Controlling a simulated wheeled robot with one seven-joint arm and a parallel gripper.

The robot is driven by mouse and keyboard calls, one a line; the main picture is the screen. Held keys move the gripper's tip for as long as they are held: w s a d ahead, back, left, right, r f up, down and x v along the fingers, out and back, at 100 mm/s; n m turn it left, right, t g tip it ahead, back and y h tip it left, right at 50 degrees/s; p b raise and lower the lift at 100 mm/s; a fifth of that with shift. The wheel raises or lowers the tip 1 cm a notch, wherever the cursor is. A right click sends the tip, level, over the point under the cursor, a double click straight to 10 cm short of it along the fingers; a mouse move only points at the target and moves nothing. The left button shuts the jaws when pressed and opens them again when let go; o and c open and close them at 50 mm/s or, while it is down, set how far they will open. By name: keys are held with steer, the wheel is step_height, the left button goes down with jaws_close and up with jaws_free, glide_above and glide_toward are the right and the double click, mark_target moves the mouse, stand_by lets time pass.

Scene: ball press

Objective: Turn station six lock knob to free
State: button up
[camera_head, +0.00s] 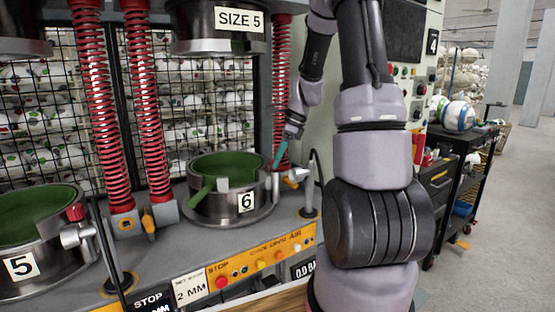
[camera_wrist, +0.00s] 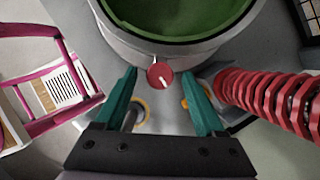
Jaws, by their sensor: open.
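The station six pot (camera_head: 227,215) is a steel ring with a green inside and a "6" label, at the middle of the head view. Its rim also shows at the top of the wrist view (camera_wrist: 118,38). The red lock knob (camera_wrist: 160,75) is on the pot's outer side, with a short white mark slanting toward the lower right. I cannot make out its red face in the head view. In the wrist view the knob appears between the two fingertips; contact is not visible.
A red spring (camera_wrist: 268,95) stands close to the right finger in the wrist view. Station five's pot (camera_head: 38,250) with its own red knob (camera_head: 76,212) is at left. The "SIZE 5" press head (camera_head: 215,35) hangs above. A button panel (camera_head: 260,262) lines the front.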

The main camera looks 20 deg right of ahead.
steer(key=v, duration=1)
steer(key=shift+r, duration=0.25)
